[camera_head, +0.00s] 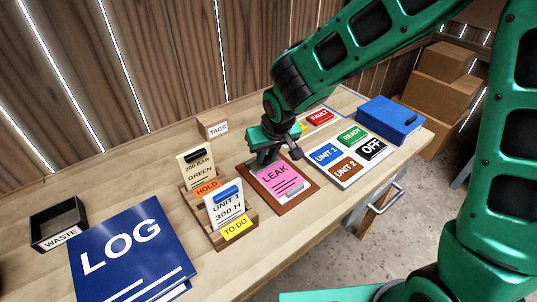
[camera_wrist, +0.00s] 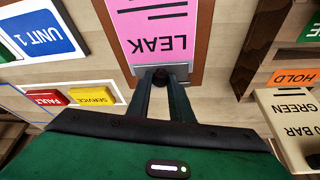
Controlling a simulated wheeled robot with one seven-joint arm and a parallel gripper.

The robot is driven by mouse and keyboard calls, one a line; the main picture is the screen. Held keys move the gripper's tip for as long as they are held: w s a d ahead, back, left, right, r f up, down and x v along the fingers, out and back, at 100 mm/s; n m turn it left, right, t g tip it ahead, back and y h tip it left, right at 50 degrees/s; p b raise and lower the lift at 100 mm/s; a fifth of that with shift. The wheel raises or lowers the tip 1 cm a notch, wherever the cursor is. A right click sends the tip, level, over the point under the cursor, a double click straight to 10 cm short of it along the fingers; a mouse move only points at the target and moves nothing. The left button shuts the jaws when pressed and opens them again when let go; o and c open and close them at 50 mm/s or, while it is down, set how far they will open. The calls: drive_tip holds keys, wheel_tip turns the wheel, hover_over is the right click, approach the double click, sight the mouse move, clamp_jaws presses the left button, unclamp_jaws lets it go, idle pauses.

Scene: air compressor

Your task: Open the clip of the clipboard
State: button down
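The clipboard (camera_head: 302,203) is a brown board with a pink LEAK sheet (camera_head: 277,180), lying flat on the bench. In the wrist view its sheet (camera_wrist: 160,28) appears upside down. The grey metal clip (camera_wrist: 140,70) lies across the sheet's edge and looks flat against it. A dark round part (camera_wrist: 161,76) shows at the clip's middle. My gripper (camera_wrist: 164,86) is at the clip, its two narrow fingers close together on either side of that dark part. I cannot tell whether they press on it. In the head view my gripper (camera_head: 270,158) hides most of the clip.
A card rack (camera_head: 218,238) stands left of the clipboard. A sign board (camera_head: 349,178) with UNIT, READY and OFF plates lies to the right, with a blue box (camera_head: 390,118) beyond. A LOG binder (camera_head: 128,250) and WASTE tray (camera_head: 58,223) are at left. A TAGS block (camera_head: 213,127) stands behind.

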drive_tip(key=shift+d, duration=0.2)
drive_tip(key=shift+a, duration=0.1)
drive_tip(key=shift+w, duration=0.15)
drive_tip(key=shift+w+a+r+g+h, duration=0.2)
drive_tip(key=shift+g+h, duration=0.15)
drive_tip(key=shift+g, duration=0.25)
drive_tip(key=shift+w+a+r+g+h, duration=0.1)
drive_tip(key=shift+w+a+g+h, duration=0.1)
drive_tip(key=shift+g+h, duration=0.3)
drive_tip(key=g, duration=0.1)
drive_tip(key=w+g+h, duration=0.1)
drive_tip(key=a+g, duration=0.1)
drive_tip(key=shift+w+r+h, duration=0.2)
drive_tip(key=shift+r+h, duration=0.05)
drive_tip(key=shift+h, duration=0.1)
drive_tip(key=g+h, duration=0.1)
drive_tip(key=w+a+g+h, duration=0.1)
drive_tip(key=g, duration=0.1)
drive_tip(key=shift+w, duration=0.2)
drive_tip(key=shift+w+a+f+n+g+h, duration=0.15)
drive_tip(key=shift+w+g+h, duration=0.15)
drive_tip(key=shift+g, duration=0.2)
drive_tip(key=shift+w+a+n+g+h, duration=0.1)
drive_tip(key=shift+w+n+g+h, duration=0.05)
drive_tip(key=shift+g+h, duration=0.3)
drive_tip(key=shift+w+g, duration=0.1)
drive_tip(key=shift+g, duration=0.15)
